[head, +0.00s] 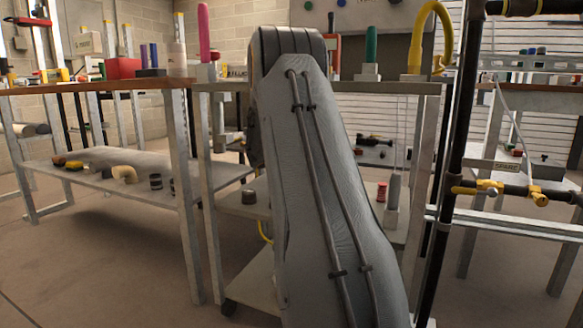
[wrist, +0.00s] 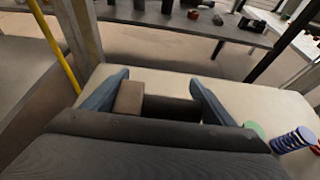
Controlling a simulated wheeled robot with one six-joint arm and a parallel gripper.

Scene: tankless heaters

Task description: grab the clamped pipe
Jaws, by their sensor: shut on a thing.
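In the wrist view, my gripper (wrist: 160,80) has its two blue-grey fingers on either side of a dark pipe (wrist: 173,109) with a brown block (wrist: 128,99) at its left end. I take this dark piece with the block for the clamped pipe. The brown block is against the left finger, and the dark cylinder reaches toward the right finger. The gripper is shut on it, above a pale shelf (wrist: 245,101). The near side of the pipe is hidden by the gripper's dark body. In the head view, my arm hides the gripper and the pipe.
A blue coiled piece (wrist: 293,140) and a green round piece (wrist: 252,129) are close to the gripper's right. A yellow hose (wrist: 55,48) and a table leg (wrist: 86,32) stand at the left. A dark pipe frame with yellow valves (head: 490,187) stands to the right.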

